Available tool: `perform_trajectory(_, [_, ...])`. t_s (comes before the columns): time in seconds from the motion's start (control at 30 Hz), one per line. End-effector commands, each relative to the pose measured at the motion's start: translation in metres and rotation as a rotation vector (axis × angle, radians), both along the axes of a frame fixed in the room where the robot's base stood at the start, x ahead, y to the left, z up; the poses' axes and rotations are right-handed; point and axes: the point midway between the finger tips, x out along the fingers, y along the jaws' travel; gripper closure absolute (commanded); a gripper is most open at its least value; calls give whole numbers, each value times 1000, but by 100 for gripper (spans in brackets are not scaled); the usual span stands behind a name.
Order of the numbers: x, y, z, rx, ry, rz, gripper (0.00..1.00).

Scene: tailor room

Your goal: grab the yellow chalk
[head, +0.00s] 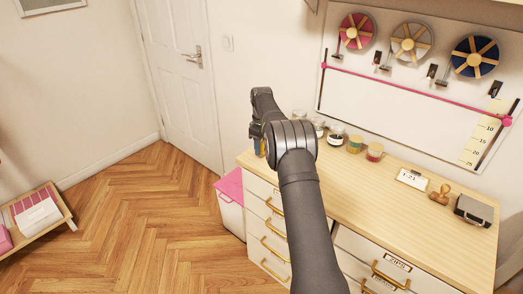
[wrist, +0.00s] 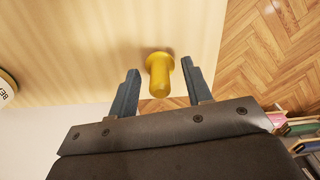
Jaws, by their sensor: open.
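The yellow chalk (wrist: 161,72) shows in the wrist view as a short rounded stick with a wider base, on the pale wooden top of the dresser (wrist: 70,50). My gripper (wrist: 160,70) is open, with one dark finger on each side of the chalk. A gap shows between the chalk and each finger. I cannot tell how far the fingertips are above the wood. In the head view my arm hides most of the gripper and the chalk, at the left end of the dresser top (head: 370,195).
A small sign (head: 411,180), a wooden stamp (head: 440,194) and a dark box (head: 474,210) are at the right. A pink-lidded bin (head: 231,207) stands left of the dresser.

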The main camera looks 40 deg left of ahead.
Motion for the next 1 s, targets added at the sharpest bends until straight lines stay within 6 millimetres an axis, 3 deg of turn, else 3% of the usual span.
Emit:
perform_trajectory(0.1, [0,0,-12,0,-1,0,55])
perform_trajectory(0.3, [0,0,-12,1,-2,0,55])
perform_trajectory(0.5, [0,0,-12,1,-1,0,90])
perform_trajectory(0.83, [0,0,-10,1,-2,0,90])
perform_trajectory(1.0, [0,0,4,2,-3,0,90])
